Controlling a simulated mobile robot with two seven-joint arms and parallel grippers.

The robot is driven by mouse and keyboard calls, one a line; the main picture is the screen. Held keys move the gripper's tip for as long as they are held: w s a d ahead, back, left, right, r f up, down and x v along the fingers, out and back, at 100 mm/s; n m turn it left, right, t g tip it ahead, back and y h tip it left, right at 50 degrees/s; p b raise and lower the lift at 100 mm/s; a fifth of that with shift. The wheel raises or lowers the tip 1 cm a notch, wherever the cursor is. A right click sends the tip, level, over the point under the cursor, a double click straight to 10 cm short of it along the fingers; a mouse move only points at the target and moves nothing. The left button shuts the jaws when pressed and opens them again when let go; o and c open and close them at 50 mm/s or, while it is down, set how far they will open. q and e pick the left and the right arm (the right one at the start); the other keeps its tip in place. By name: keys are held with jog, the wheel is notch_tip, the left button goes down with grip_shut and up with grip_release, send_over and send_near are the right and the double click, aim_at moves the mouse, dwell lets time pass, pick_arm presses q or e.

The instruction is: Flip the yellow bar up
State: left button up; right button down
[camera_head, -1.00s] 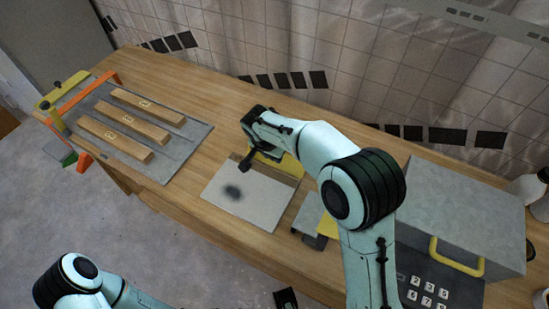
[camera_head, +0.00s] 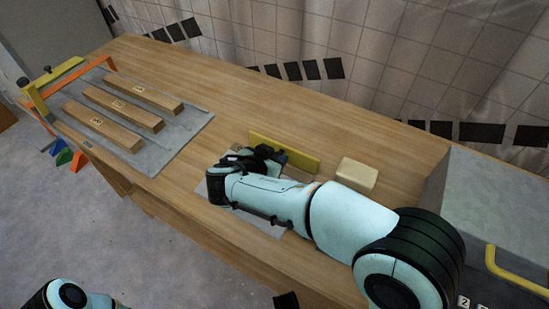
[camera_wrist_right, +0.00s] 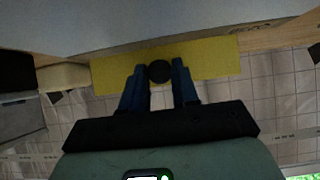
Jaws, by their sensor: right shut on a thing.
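The yellow bar (camera_head: 285,151) stands on edge on the wooden table, its broad face toward me. In the right wrist view the bar (camera_wrist_right: 215,58) spans the middle, with a round black knob (camera_wrist_right: 160,71) in front of it. My right gripper (camera_head: 268,156) is at the bar's near side, and in the right wrist view its two fingers (camera_wrist_right: 160,75) are shut on the knob. My right forearm hides part of the bar's lower edge and the pale plate (camera_head: 262,222) below. My left arm shows at the bottom left; a small dark piece at the bottom edge may be its gripper.
A cream block (camera_head: 357,175) lies right of the bar. A grey box with a yellow handle (camera_head: 515,275) stands at the right. A grey tray (camera_head: 165,150) with wooden blocks is at the left. The table behind the bar is clear, up to a tiled wall.

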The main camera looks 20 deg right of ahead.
pick_arm(q)
jog(key=shift+w+a+f, duration=0.1)
jog(key=shift+w, duration=0.15)
pick_arm(e)
jog(key=c, duration=0.9)
grip_release()
jog(key=shift+a, duration=0.1)
jog(key=shift+o, duration=0.2)
pick_arm(q)
jog(key=shift+g+h, duration=0.3)
jog(key=shift+g, duration=0.3)
jog(key=s+r, duration=0.1)
jog(key=s+d+r+p, duration=0.2)
jog(key=s, duration=0.1)
pick_arm(e)
jog(key=v, duration=1.3)
jog(key=shift+s+a+r, duration=0.1)
